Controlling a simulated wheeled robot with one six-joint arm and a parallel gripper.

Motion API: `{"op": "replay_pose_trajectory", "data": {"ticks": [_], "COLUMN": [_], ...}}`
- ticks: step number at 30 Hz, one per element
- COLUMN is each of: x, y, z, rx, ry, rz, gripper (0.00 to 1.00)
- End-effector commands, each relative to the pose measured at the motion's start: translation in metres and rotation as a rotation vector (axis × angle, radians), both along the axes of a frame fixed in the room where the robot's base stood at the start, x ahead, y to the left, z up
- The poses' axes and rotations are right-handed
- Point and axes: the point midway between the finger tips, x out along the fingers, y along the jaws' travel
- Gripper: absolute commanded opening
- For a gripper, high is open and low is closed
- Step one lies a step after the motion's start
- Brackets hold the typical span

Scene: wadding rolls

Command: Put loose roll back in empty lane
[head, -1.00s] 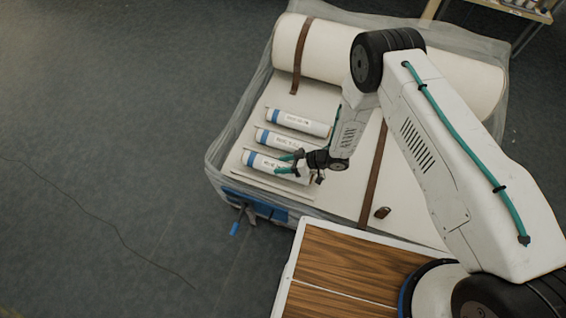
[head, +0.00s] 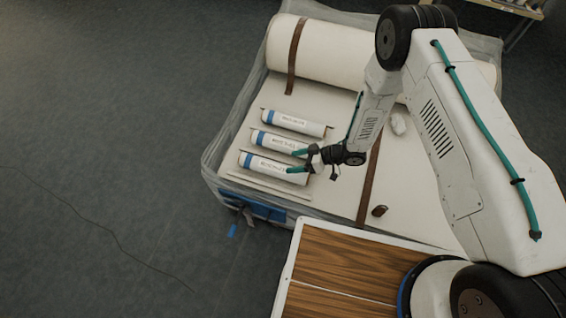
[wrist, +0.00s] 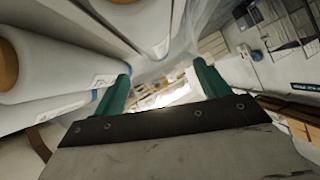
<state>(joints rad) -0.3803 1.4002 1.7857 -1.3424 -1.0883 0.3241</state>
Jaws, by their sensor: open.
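Three white rolls with blue bands and printed labels lie side by side on the pale padded bed in the head view: the upper roll (head: 293,122), the middle roll (head: 276,142) and the lower roll (head: 262,165). I cannot tell for sure which is the loose one. Thin pale strips (head: 268,188) lie below the lower roll. My gripper (head: 295,162) has its teal fingers apart at the right end of the lower roll. In the wrist view my gripper (wrist: 161,76) is open, with no roll visible between the fingers; rolls with brown cores (wrist: 8,65) are at left.
A big white wadding roll (head: 335,55) with a brown strap lies across the back of the bed. Another strap (head: 370,180) crosses the bed right of my gripper. A small white tuft (head: 398,124) lies beyond it. A wood-topped surface (head: 345,262) is in front.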

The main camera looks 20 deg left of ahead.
Motion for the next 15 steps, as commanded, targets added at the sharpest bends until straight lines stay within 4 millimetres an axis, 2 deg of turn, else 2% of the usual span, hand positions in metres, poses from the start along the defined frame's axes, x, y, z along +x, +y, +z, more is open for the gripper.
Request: {"op": "replay_pose_trajectory", "data": {"ticks": [3,6,10,15], "x": [0.005,0.008,0.008,0.009], "y": [-0.022,-0.035,-0.045,-0.048], "z": [0.012,0.019,0.024,0.026], "rx": [0.0,0.001,0.0,0.001], "ry": [0.0,-0.002,-0.001,-0.001], "rz": [-0.004,-0.003,-0.002,0.0], "gripper": [0.75,0.75,0.75,0.75]}}
